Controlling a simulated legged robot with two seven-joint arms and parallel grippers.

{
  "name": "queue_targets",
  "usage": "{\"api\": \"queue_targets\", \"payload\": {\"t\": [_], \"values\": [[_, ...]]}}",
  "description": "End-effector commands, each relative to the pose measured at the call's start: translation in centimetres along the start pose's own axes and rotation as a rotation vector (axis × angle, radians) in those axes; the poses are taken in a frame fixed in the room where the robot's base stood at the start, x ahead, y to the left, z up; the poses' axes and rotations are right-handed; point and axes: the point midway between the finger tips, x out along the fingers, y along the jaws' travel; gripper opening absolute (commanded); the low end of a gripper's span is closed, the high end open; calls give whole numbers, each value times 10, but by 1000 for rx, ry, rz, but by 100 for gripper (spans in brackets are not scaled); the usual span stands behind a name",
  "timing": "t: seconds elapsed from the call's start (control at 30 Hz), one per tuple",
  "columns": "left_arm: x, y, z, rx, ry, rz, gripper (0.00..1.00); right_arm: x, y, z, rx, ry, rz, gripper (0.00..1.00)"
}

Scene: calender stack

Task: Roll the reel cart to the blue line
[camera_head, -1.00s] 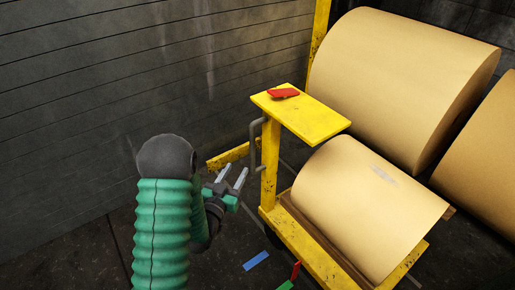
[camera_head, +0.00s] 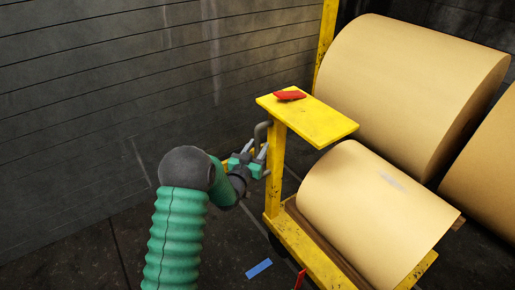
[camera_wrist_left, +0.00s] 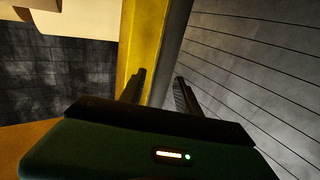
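The yellow reel cart (camera_head: 274,180) stands right of centre in the head view, carrying a tan paper reel (camera_head: 365,210) low down and a small top shelf (camera_head: 318,121). A grey bent handle (camera_head: 262,130) sticks out on its left side, partly hidden by my gripper. My left gripper (camera_head: 257,156) is open beside the cart's post and handle. In the left wrist view its fingers (camera_wrist_left: 160,92) are apart before the yellow post (camera_wrist_left: 140,40); I cannot tell if they touch. My right gripper is out of view.
Large tan reels (camera_head: 410,85) stand behind and right of the cart. A red object (camera_head: 289,95) lies on the shelf. A thin red piece (camera_head: 300,278) shows at the bottom edge. A dark plank wall (camera_head: 120,90) closes the left; floor before it is clear.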

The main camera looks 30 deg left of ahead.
Motion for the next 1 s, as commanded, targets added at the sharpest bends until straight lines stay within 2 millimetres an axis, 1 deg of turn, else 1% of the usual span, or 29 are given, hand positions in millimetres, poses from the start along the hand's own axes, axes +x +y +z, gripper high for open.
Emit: {"api": "queue_targets", "payload": {"t": [0.03, 0.27, 1.0], "values": [[0, 0, 0, 0, 0, 0, 31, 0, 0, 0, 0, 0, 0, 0], [0, 0, 0, 0, 0, 0, 1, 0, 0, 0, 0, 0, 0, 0], [-1, -1, 0, 1, 0, -1, 0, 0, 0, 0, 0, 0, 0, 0]]}}
